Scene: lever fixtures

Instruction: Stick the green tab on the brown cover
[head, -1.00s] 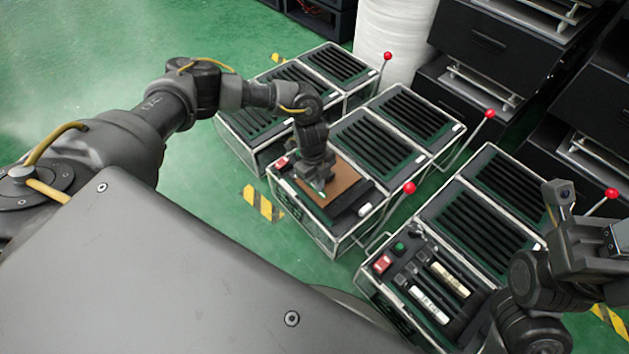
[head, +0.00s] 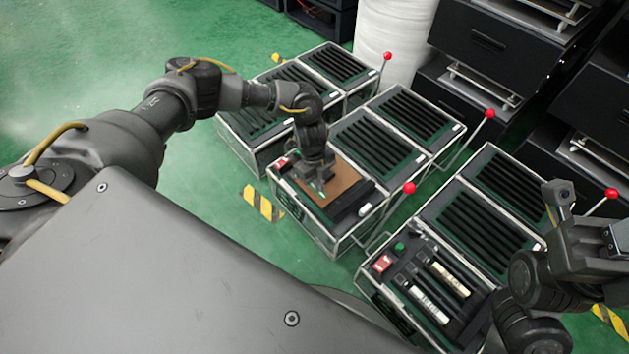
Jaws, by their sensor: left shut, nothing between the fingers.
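The brown cover (head: 343,178) lies flat on the front part of the middle fixture (head: 333,235). My left gripper (head: 321,186) points down over the cover and is shut, with nothing held. A small pale green piece, which looks like the green tab (head: 323,193), shows at the fingertips against the cover. Whether the fingers touch it, and whether it lies flat on the cover, is too small to tell. The gripper hides part of the cover. My right arm is at the right edge, and its fingers cannot be made out.
A red-ball lever (head: 409,188) stands beside the middle fixture. The right fixture (head: 430,272) has a red switch, a green button and two pale bars. Another slatted fixture (head: 290,90) stands behind to the left. Black drawer units (head: 490,45) fill the back right. Green floor is free at left.

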